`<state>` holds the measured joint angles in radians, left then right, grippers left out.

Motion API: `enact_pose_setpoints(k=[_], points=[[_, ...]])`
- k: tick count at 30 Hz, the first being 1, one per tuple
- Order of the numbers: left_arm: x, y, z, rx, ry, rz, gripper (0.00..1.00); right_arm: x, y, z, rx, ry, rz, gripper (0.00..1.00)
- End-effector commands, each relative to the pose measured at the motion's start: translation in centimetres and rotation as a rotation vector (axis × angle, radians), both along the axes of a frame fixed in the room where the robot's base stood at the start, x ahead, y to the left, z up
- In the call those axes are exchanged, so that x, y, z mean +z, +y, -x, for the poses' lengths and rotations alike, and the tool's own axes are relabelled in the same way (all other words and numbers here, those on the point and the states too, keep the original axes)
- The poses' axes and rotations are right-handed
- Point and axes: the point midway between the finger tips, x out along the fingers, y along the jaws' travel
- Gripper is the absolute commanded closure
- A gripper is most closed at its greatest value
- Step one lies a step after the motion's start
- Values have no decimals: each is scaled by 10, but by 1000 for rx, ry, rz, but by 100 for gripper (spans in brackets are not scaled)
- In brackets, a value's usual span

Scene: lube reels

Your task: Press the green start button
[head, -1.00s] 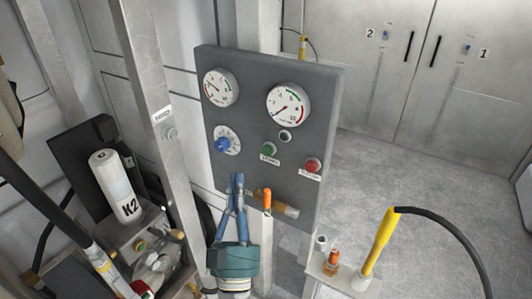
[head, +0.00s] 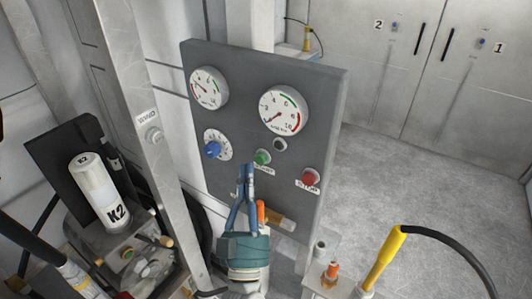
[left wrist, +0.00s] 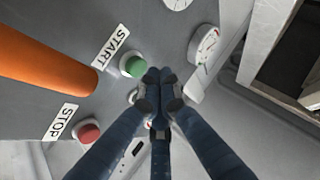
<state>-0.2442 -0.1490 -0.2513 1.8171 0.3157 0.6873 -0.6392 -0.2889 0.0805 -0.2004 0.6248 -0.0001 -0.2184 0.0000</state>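The green start button (head: 262,157) is on the grey control panel (head: 240,80), with a START label. It also shows in the left wrist view (left wrist: 132,66), just left of my fingertips. My left gripper (head: 248,168) is in front of the panel, with its blue fingers drawn together at the tips and nothing between them. In the left wrist view the fingertips (left wrist: 159,75) appear close beside the green button; I cannot tell whether they touch it. My right gripper is not in view.
The red stop button (head: 309,178) is right of the green one. An orange lever (head: 261,213) sticks out below. A white K2 canister (head: 99,193) stands left; a yellow nozzle (head: 383,262) is right.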

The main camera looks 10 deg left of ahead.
Motion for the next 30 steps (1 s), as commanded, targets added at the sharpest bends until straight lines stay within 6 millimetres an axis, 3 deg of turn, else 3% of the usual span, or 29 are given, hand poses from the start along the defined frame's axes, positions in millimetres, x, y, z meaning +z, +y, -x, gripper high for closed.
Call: enact_pose_setpoints(k=[5, 14, 30], points=[[0, 1, -4, -1, 1, 1, 100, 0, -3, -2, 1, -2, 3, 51], [0, 1, -5, -1, 1, 0, 100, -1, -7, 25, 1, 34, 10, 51], [0, 1, -5, -1, 1, 0, 100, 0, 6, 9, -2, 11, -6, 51]])
